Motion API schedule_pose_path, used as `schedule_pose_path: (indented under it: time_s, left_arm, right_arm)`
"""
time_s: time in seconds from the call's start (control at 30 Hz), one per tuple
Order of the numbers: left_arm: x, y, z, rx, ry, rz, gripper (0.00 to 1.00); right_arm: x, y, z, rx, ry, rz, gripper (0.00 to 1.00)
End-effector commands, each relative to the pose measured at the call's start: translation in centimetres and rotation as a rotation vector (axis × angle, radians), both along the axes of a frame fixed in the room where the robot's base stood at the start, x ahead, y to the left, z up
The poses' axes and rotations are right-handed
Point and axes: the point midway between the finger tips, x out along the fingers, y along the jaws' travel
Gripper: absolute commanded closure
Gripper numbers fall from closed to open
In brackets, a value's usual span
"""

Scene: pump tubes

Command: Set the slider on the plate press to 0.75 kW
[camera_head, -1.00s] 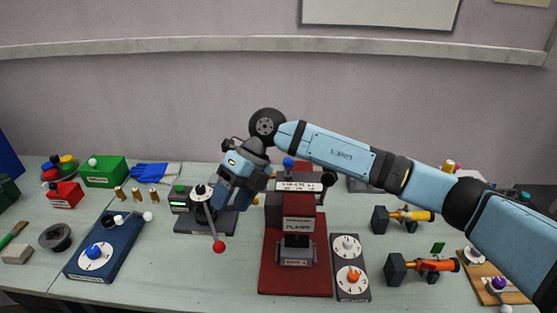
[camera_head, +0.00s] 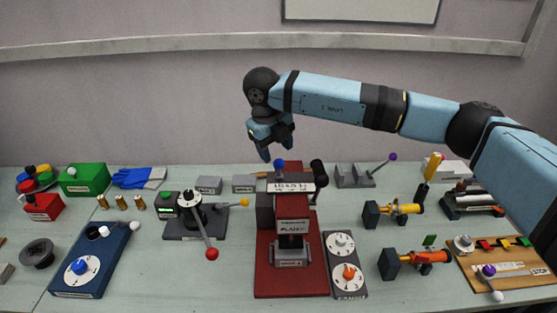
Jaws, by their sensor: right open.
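The plate press (camera_head: 292,225) is a dark red and grey machine on a red base in the middle of the table. A white scale strip (camera_head: 291,188) with small, unreadable marks runs across its top. A blue ball knob (camera_head: 279,163) stands at the strip, left of its middle; it looks like the slider. My right gripper (camera_head: 278,153) is open and empty, pointing down just above and around the blue knob in the picture. I cannot tell whether it touches the knob or hangs behind it. My left gripper is not in view.
A black-handled lever (camera_head: 319,172) rises at the press's right. A dial panel (camera_head: 344,265) with an orange knob stands right of the base. A lever device with a red ball (camera_head: 212,254) is on the left. Orange valves (camera_head: 428,257) and a wooden board (camera_head: 500,268) are farther right.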

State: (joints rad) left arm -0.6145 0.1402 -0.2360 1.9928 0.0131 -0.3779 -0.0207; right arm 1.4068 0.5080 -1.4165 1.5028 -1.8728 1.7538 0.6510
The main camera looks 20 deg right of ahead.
Motion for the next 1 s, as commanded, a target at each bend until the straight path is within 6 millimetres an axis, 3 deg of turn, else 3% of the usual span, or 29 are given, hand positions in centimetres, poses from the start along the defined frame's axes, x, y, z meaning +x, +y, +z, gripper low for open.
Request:
schedule_pose_path:
  time_s: [0.1, 0.3, 0.7, 0.93, 1.0]
  left_arm:
    - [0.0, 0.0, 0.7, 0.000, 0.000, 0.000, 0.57]
    - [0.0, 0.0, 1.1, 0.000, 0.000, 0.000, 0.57]
    - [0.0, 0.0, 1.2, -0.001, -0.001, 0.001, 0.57]
    - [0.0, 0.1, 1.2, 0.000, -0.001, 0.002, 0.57]
    - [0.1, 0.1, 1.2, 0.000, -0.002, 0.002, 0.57]
  right_arm:
    - [0.1, -0.4, -2.1, 0.000, 0.002, 0.000, 0.44]
    - [0.3, -0.9, -4.6, 0.001, 0.001, -0.001, 0.44]
    - [0.3, -1.0, -5.4, 0.001, -0.001, 0.000, 0.44]
    - [0.3, -1.0, -5.4, 0.001, -0.001, 0.000, 0.97]
    - [0.3, -1.0, -5.3, 0.001, -0.001, 0.000, 1.00]
